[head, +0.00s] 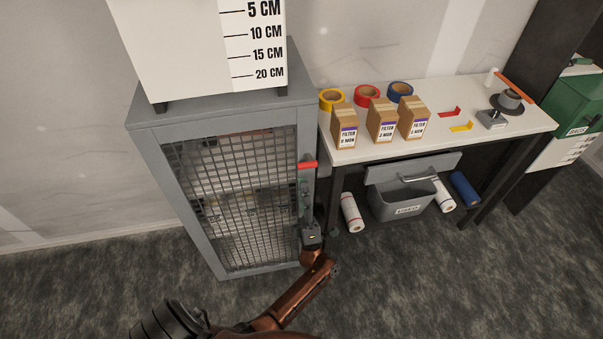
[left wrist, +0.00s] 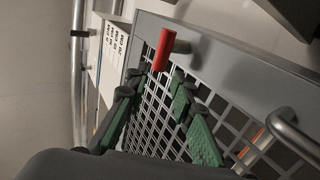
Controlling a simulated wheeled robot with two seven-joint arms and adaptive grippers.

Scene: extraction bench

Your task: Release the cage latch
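The grey cage (head: 222,105) has a mesh door (head: 235,195). A red latch (head: 307,164) sticks out at the upper right of its front frame; it also shows in the left wrist view (left wrist: 163,50), beyond the fingertips. My left gripper (head: 304,184) is just below the latch in the head view. In the left wrist view its green-padded fingers (left wrist: 157,77) are spread with nothing between them, and the latch appears apart from them. A curved metal handle (left wrist: 292,138) shows at the right of the left wrist view. My right gripper is not in view.
A white block with a centimetre scale (head: 252,40) stands on the cage. A white table (head: 440,115) with boxes and tape rolls stands close to the cage's right side. A grey bin (head: 403,203) sits below it. The floor (head: 440,285) at front right is clear.

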